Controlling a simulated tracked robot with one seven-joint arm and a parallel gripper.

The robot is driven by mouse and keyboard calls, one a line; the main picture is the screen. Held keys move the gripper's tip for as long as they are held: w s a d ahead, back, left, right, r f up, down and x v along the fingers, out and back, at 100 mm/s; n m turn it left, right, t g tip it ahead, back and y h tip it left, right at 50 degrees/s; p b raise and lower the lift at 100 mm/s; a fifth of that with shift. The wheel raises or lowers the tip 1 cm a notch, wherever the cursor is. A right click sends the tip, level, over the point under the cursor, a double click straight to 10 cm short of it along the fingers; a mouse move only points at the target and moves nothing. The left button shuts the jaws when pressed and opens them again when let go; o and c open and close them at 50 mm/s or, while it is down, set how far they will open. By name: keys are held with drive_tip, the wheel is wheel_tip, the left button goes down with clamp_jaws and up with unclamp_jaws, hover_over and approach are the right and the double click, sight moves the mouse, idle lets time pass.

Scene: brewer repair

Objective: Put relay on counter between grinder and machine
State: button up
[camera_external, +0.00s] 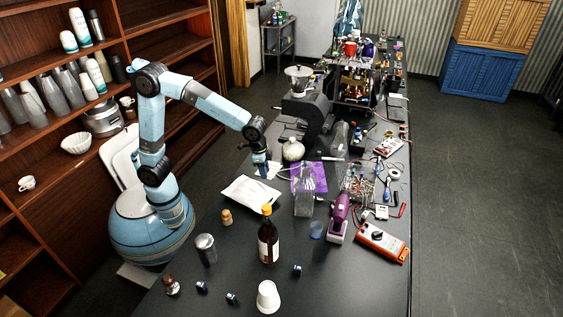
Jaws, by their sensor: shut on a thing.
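The black grinder (310,115) with a pale hopper stands farther back. The machine (356,88), with its insides exposed, stands behind it to the right. A narrow strip of counter lies between them, partly hidden by the grinder.
A round pale jar (293,149) stands between my gripper and the grinder. Wires and a meter (382,242) lie right. Small dark-blue parts (297,270) lie in front.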

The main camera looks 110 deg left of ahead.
drive_tip(key=w+a+r+m, duration=0.1)
drive_tip(key=w+a+r, duration=0.1)
drive_tip(key=w, duration=0.2)
drive_tip(key=s+a+r, duration=0.2)
drive_tip(key=a+r, duration=0.1)
drive_tip(key=a, duration=1.2)
drive_tip(key=s+a+r, duration=0.2)
drive_tip(key=s+a, duration=0.4)
drive_tip(key=a, duration=0.4)
drive_tip(key=s+a+r, duration=0.1)
drive_tip(key=s+a, duration=0.5)
drive_tip(key=a, duration=0.5)
drive_tip(key=s+a+r, duration=0.2)
drive_tip(key=s+a, duration=0.4)
drive_tip(key=a, duration=0.4)
drive_tip(key=m+g+h, duration=0.2)
drive_tip(key=m, duration=1.7)
hover_over(283, 125)
wheel_tip(283, 125, down, 17)
drive_tip(key=shift+a+f, duration=0.2)
drive_tip(key=shift+f, duration=3.8)
